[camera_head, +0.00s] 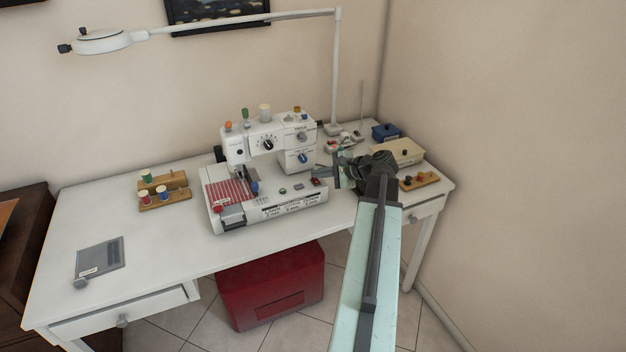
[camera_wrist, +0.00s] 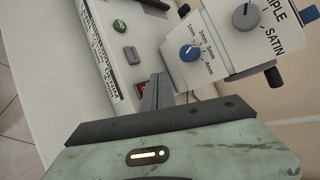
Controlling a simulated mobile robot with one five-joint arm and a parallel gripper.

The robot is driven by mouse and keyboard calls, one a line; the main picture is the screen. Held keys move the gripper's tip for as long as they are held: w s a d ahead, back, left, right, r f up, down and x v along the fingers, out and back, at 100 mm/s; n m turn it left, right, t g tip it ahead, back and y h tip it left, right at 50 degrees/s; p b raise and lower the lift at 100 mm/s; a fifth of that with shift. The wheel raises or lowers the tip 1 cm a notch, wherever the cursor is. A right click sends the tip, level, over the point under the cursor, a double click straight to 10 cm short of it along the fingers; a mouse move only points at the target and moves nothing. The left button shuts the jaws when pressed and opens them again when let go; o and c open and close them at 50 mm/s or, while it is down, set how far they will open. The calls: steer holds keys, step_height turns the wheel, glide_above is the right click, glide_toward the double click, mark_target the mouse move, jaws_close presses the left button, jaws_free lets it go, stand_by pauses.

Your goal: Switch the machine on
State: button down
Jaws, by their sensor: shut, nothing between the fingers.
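The white sewing machine (camera_head: 240,150) stands on the desk, with dials on its upper body and controls along its base. A small red switch (camera_head: 316,182) sits at the right end of the base. In the wrist view the red switch (camera_wrist: 141,87) shows just beside the fingertips, partly hidden by them. My gripper (camera_head: 318,172) is shut and empty, reaching in from the right over the base's right end. In the wrist view my gripper (camera_wrist: 158,80) points toward the switch; I cannot tell whether it touches. A green button (camera_wrist: 120,26) and a grey slider (camera_wrist: 132,55) lie farther along the base.
A blue knob (camera_wrist: 190,53) on the machine's column is close to the fingers. Behind my arm are a beige box (camera_head: 398,150) and a blue box (camera_head: 386,132). The desk's left front (camera_head: 150,245) is mostly clear.

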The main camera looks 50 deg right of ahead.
mark_target(321, 187)
steer(key=shift+f, duration=0.25)
stand_by(0.4)
steer(key=shift+s+r+p, duration=0.2)
steer(key=shift+r+p, duration=0.35)
steer(key=shift+r, duration=0.25)
steer(key=r+p, duration=0.1)
steer(key=s+r+p, duration=0.1)
steer(key=r+p, duration=0.2)
steer(key=shift+s+a+r+p, duration=0.25)
steer(key=shift+a+r+p, duration=0.1)
steer(key=shift+p, duration=0.05)
